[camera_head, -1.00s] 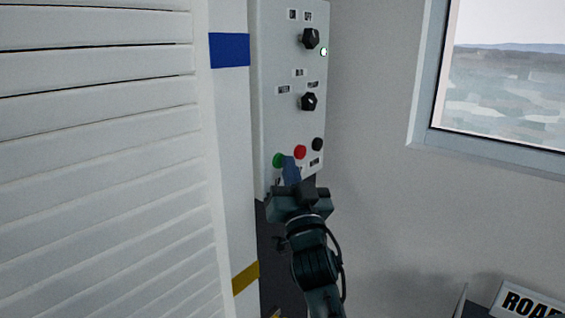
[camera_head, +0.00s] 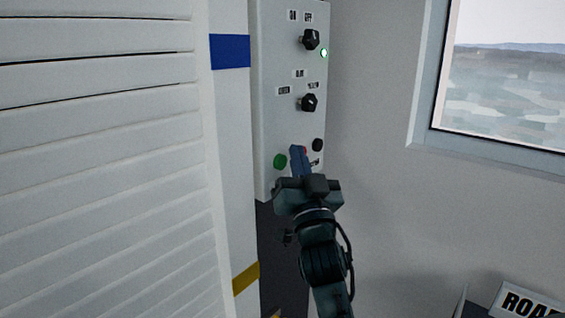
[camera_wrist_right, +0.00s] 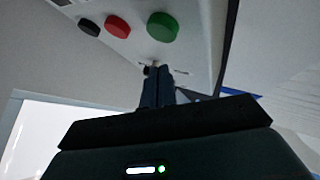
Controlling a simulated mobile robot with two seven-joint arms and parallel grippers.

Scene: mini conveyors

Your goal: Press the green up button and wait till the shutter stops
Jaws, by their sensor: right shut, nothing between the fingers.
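The green button (camera_head: 280,161) is at the lower left of the white control panel (camera_head: 275,110); it is also large in the right wrist view (camera_wrist_right: 162,27). The red button (camera_wrist_right: 117,27) is beside it and is mostly hidden by my fingers in the head view. The black button (camera_head: 318,145) is further right. My right gripper (camera_head: 298,150) is shut and empty, its tips just right of the green button in the head view. In the wrist view the tips are below the green button and apart from it. The white slatted shutter (camera_head: 110,150) covers the left. My left gripper is out of view.
Two black knobs (camera_head: 310,39) and a lit green lamp (camera_head: 324,53) are higher on the panel. A white post with blue and yellow bands (camera_head: 232,160) stands between shutter and panel. A window (camera_head: 500,80) and bare wall are at right.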

